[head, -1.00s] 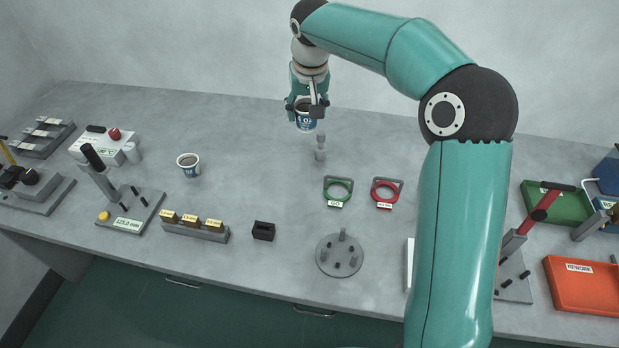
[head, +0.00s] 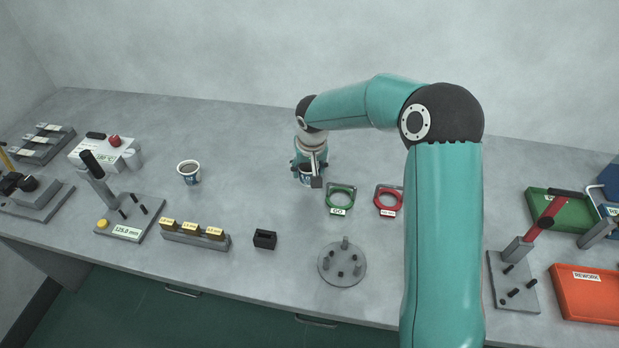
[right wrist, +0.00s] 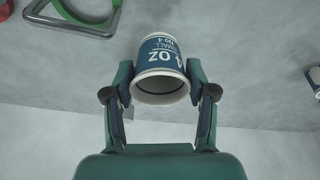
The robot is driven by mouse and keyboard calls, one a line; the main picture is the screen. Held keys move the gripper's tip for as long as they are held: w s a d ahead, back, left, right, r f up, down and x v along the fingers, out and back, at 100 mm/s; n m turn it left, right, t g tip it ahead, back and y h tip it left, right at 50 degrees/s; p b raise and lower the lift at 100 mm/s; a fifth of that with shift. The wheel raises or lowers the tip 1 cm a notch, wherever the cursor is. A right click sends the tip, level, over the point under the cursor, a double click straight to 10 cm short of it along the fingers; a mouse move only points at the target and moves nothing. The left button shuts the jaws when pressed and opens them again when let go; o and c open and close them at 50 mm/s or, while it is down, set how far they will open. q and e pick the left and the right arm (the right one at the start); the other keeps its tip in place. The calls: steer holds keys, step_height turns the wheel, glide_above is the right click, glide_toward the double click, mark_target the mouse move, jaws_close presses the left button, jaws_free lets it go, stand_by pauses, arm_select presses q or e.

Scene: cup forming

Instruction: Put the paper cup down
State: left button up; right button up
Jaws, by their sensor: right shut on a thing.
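The paper cup (right wrist: 160,62), white with a dark blue band reading "4 OZ SMALL", sits between the fingers of my right gripper (right wrist: 160,92) in the right wrist view, its open rim towards the camera. In the head view the gripper (head: 309,172) is low over the back middle of the table and shut on the cup (head: 305,179), which is partly covered by the fingers. I cannot tell whether the cup's base touches the table. A second, similar cup (head: 189,173) stands upright on the table to the left. My left gripper is not in view.
A green ring gauge (head: 340,212) and a red ring gauge (head: 389,214) lie just right of the held cup. A round pegged plate (head: 342,282) is in front. A black block (head: 264,239) is at front left. The table between the two cups is clear.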

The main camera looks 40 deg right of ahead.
mark_target(308, 180)
steer(key=shift+f, duration=2.15)
steer(key=o, duration=0.8)
steer(key=shift+o, duration=0.2)
